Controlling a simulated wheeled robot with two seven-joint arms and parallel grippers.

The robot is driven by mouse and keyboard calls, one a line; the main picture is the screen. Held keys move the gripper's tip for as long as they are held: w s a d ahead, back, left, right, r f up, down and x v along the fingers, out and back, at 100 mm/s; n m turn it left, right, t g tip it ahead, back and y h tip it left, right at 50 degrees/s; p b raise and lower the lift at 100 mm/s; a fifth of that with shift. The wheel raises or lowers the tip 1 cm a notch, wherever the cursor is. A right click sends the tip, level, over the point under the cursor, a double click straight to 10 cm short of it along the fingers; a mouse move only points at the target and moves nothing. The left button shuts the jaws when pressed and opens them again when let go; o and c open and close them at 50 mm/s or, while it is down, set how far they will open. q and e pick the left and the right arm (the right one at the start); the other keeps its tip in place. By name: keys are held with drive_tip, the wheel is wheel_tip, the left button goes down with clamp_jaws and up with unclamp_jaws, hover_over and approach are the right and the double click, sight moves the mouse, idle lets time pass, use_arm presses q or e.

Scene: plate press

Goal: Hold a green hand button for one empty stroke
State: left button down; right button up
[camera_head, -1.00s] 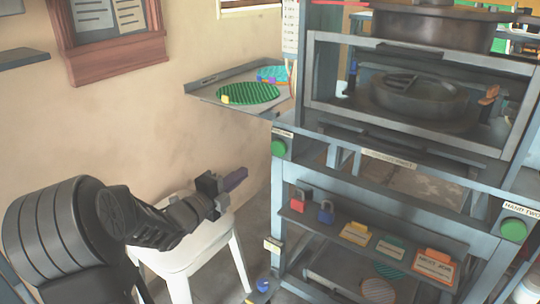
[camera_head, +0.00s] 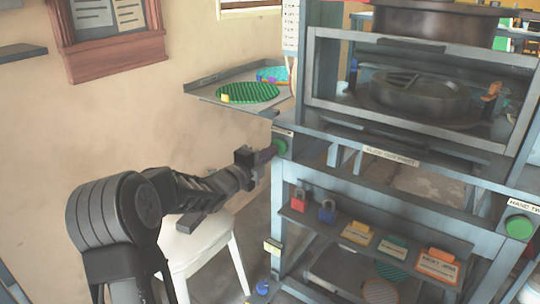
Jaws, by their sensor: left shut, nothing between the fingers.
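A green hand button (camera_head: 279,147) sits on the front left post of the press (camera_head: 405,155). My right gripper is not in view.
A side tray (camera_head: 215,92) with a green ribbed disc (camera_head: 248,92) juts out left of the press. A white stool (camera_head: 200,245) stands under my left arm.

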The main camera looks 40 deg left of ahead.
use_arm(q)
drive_tip(key=shift+w, duration=0.25)
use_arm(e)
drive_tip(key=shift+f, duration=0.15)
